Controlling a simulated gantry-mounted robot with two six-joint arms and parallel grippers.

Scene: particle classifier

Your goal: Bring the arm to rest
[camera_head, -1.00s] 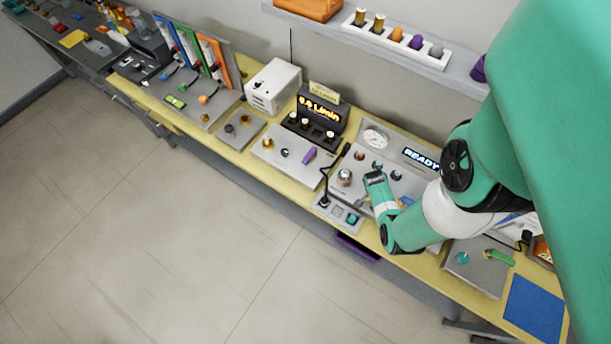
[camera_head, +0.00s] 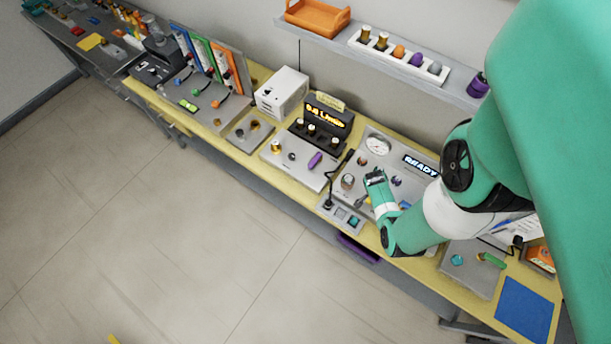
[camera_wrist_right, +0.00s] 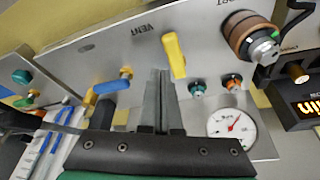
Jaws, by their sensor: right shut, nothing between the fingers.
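My right arm (camera_head: 450,210) comes in from the right of the head view, its wrist over the grey panel (camera_head: 405,150) with the READY display. In the wrist view my right gripper (camera_wrist_right: 163,75) is shut and empty, its fingers together in front of a grey panel. A yellow lever (camera_wrist_right: 175,55) stands just right of the fingertips, and a blue lever (camera_wrist_right: 110,87) lies to the left. I cannot tell whether the fingers touch the panel. In the head view the fingertips are hard to make out. My left gripper is not in view.
The wrist view shows a round gauge (camera_wrist_right: 232,128) and a copper-coloured knob (camera_wrist_right: 250,38) on the right. The head view shows a wall shelf (camera_head: 425,72) with an orange tray (camera_head: 317,17), a white box (camera_head: 282,92) and a blue mat (camera_head: 524,309).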

